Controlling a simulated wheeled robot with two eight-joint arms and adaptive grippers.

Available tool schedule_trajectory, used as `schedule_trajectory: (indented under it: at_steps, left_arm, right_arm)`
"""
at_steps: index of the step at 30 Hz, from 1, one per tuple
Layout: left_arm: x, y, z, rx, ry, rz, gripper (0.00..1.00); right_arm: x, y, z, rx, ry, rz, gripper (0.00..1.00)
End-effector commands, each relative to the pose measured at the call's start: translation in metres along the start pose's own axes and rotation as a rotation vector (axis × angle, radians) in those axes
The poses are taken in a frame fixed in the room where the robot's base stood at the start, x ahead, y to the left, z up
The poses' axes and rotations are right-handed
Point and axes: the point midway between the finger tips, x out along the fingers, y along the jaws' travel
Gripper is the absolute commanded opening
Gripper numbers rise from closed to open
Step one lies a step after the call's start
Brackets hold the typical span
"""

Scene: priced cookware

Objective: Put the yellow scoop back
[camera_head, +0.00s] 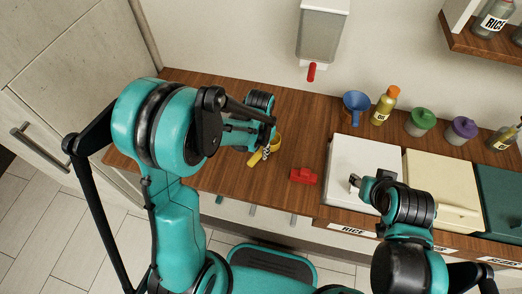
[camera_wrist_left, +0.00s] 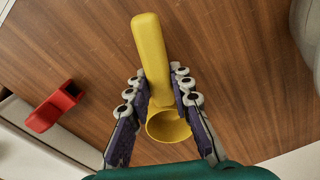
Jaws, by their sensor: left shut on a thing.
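The yellow scoop (camera_head: 256,158) is over the wooden counter, left of the red object. In the left wrist view the scoop (camera_wrist_left: 150,45) has its handle pointing up the picture and its round cup opening near the palm. My left gripper (camera_head: 267,150) is shut on the scoop, with its dark finger pads (camera_wrist_left: 158,80) on either side near where handle and cup meet. My right gripper (camera_head: 358,183) is over the white bin lid; whether it is open is too small to tell.
A red object (camera_head: 303,176) lies on the counter (camera_head: 225,181), also seen in the left wrist view (camera_wrist_left: 54,107). A white lid (camera_head: 350,158) and cream lid (camera_head: 440,180) are at the right. A blue funnel (camera_head: 356,105) and several bottles and jars stand behind. A dispenser (camera_head: 322,35) hangs above.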

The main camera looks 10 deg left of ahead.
Motion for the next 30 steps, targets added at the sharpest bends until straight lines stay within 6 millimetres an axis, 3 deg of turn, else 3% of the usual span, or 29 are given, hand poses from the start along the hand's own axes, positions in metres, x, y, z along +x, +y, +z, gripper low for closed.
schedule_trajectory:
  at_steps: [1, 2, 4, 13, 17, 30]
  left_arm:
    - [0.003, 0.0, 0.0, 0.0, 0.0, 0.0, 0.0]
    - [0.003, 0.0, 0.0, 0.0, 0.0, 0.0, 0.23]
    - [0.002, 0.0, 0.0, 0.0, 0.0, 0.0, 0.42]
    - [0.001, 0.0, 0.0, 0.0, 0.0, 0.0, 0.42]
    - [-0.008, 0.0, 0.0, 0.0, 0.0, 0.0, 0.42]
    - [-0.099, 0.0, 0.0, 0.0, 0.0, 0.0, 0.42]
  right_arm:
    - [0.003, 0.0, 0.002, 0.0, 0.0, 0.0, 0.4]
    - [0.003, 0.0, 0.002, 0.0, 0.0, 0.0, 0.4]
    - [0.002, 0.0, 0.001, 0.0, 0.0, 0.0, 0.4]
    - [0.001, 0.0, 0.001, 0.0, 0.0, 0.0, 0.4]
    - [-0.004, 0.0, -0.003, 0.0, 0.0, 0.0, 0.4]
    - [-0.031, 0.0, -0.022, 0.0, 0.0, 0.0, 0.4]
